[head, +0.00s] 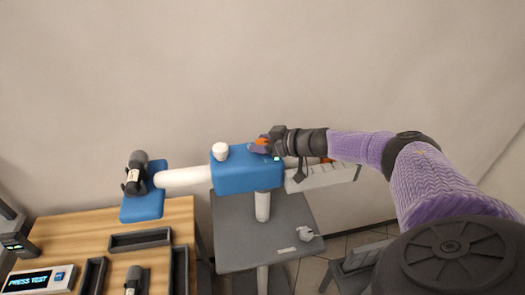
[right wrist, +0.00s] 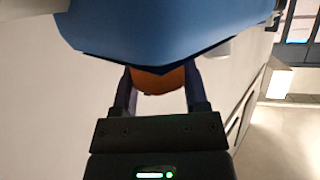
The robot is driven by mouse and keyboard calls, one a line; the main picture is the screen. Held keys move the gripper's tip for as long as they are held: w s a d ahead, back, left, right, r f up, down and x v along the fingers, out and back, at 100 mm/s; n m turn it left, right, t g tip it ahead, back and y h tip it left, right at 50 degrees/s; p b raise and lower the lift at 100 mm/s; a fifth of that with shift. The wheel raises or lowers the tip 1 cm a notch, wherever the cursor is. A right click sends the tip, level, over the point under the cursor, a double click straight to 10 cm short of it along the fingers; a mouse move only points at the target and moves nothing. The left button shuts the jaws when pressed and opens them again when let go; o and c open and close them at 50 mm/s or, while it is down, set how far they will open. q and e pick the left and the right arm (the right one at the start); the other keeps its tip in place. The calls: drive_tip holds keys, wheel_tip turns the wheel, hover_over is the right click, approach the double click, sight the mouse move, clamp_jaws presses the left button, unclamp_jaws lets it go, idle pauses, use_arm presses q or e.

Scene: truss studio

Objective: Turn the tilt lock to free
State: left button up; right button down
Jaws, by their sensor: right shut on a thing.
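My right gripper (head: 265,143) is at the upper right edge of the housing. It is shut on an orange knob, which I take to be the tilt lock (head: 261,141). In the right wrist view, the orange knob (right wrist: 158,80) sits between the two fingers, under the blue housing (right wrist: 165,25). The fingers hide its sides, so its setting cannot be read. A dark part with a small light (head: 14,242) at the left edge may be my left gripper; its fingers cannot be made out.
A white cup-shaped piece (head: 220,151) is on the housing. A dark canister (head: 135,172) is at the blue plate. The wooden table (head: 75,222) bears black trays (head: 140,239) and a "PRESS TEST" panel (head: 40,279). A grey stand (head: 232,232) is under the housing.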

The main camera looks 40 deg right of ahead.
drive_tip(key=shift+n+y+b, duration=0.65)
drive_tip(key=shift+n+y, duration=0.05)
drive_tip(key=shift+y, duration=0.1)
drive_tip(key=shift+r+g, duration=0.1)
drive_tip(key=shift+g, duration=0.2)
drive_tip(key=shift+c, duration=0.5)
unclamp_jaws()
drive_tip(key=shift+w, duration=0.1)
